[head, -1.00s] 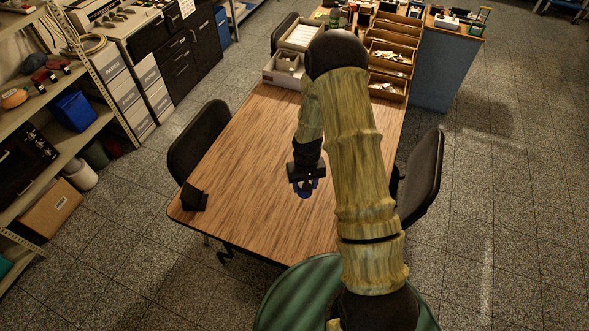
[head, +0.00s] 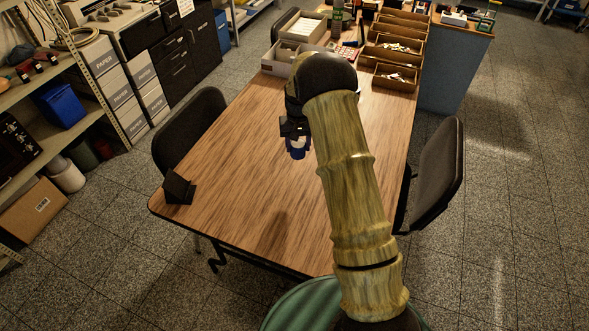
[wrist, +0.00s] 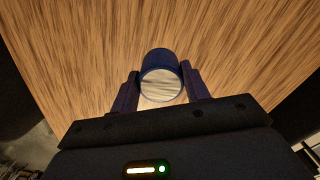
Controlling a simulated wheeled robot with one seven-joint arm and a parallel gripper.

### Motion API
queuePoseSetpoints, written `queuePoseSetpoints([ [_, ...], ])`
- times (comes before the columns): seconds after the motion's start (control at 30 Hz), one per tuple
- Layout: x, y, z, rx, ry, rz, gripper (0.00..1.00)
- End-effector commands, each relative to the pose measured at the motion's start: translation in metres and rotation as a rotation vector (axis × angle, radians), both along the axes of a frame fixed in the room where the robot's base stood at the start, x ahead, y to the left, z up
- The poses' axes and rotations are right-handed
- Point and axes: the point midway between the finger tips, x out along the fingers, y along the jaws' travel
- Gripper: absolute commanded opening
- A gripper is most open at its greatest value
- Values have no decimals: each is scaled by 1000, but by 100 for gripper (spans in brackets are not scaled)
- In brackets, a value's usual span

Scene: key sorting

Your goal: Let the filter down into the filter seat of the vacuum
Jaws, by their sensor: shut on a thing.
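My gripper (head: 296,138) is shut on a short blue cylinder with a pale round end, which looks like the filter (head: 298,152). It is held over the wooden table, and its height above the top is hard to judge. In the wrist view, the filter (wrist: 160,58) sits between the two dark fingers of my gripper (wrist: 160,72), with its pale end facing the camera. I cannot make out a vacuum or a filter seat in either view.
The table (head: 230,190) is mostly bare under my arm. A small black object (head: 178,187) stands at its left edge. Grey trays (head: 290,58) and wooden bins (head: 395,65) fill its far end. Black chairs stand at the left (head: 190,135) and right (head: 440,170).

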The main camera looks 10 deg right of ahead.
Motion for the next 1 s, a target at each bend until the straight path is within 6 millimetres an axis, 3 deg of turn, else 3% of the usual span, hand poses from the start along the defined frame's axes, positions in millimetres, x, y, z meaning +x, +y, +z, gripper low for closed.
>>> queuePoseSetpoints([
  [0.13,9,4,-4,-1,-1,1,20],
  [0.53,9,4,-4,-1,2,0,20],
  [0.87,8,4,-55,-1,4,1,20],
  [1.0,9,4,-64,-1,0,1,20],
])
